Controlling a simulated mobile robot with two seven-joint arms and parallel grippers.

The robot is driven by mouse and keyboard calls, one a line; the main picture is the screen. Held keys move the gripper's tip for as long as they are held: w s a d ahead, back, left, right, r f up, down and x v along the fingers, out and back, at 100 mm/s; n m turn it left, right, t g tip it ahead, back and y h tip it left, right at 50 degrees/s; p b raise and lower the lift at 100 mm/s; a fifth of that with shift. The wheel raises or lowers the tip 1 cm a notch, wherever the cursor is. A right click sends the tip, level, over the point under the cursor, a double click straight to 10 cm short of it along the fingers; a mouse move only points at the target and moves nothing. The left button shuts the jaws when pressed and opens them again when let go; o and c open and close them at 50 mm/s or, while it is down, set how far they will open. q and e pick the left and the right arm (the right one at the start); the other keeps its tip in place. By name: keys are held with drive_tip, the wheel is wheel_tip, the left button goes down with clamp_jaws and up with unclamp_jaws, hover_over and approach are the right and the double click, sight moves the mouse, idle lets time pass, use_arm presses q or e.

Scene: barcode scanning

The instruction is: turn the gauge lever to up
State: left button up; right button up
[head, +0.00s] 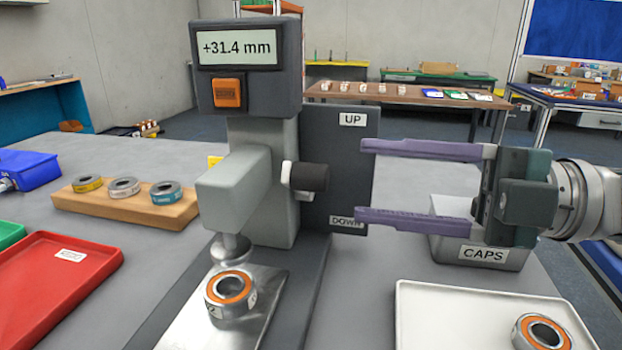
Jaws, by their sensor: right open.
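The gauge (262,190) stands in the middle of the head view, its display (237,48) reading +31.4 mm above an orange button (228,93). Its lever (308,177) has a black knob and points right, about midway between the UP label (352,119) and the DOWN label (346,222). A bearing (230,292) with an orange ring sits on the metal plate under the plunger (231,248), apart from it. My right gripper (363,180) comes in from the right, open and empty, its purple fingers one above the other, right of the knob. My left gripper is out of view.
A white tray (420,338) with a bearing (543,331) is at front right, beside the CAPS bin (482,255). A wooden block (130,212) with three rings, a red tray (55,290) and a blue bin (30,169) are at left.

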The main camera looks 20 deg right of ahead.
drive_tip(key=shift+v, duration=1.6)
drive_tip(key=shift+a+r, duration=0.1)
